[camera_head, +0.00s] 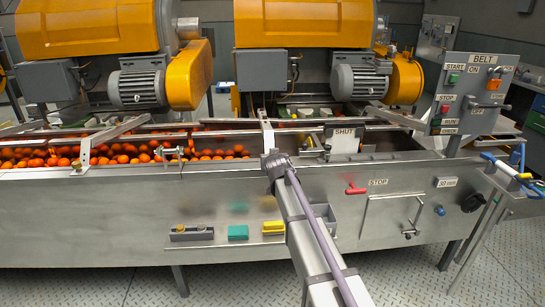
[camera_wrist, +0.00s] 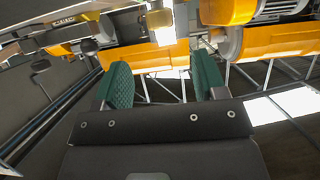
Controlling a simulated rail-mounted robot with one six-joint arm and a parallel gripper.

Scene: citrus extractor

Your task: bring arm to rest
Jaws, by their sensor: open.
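In the wrist view my gripper (camera_wrist: 161,80) is open, with its two green padded fingers wide apart and nothing between them. The wrist view is tilted and shows yellow machine housings beyond the fingers, with no object close to them. In the head view my arm (camera_head: 300,225) reaches up from the bottom edge to a joint in front of the trough's front wall. My gripper cannot be made out in the head view.
A steel trough (camera_head: 120,210) spans the view, with oranges (camera_head: 120,155) at its left. A SHUT plate (camera_head: 344,134), a red STOP handle (camera_head: 356,189) and a BELT panel (camera_head: 472,92) stand right. A shelf holds a green block (camera_head: 238,232) and a yellow block (camera_head: 273,228).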

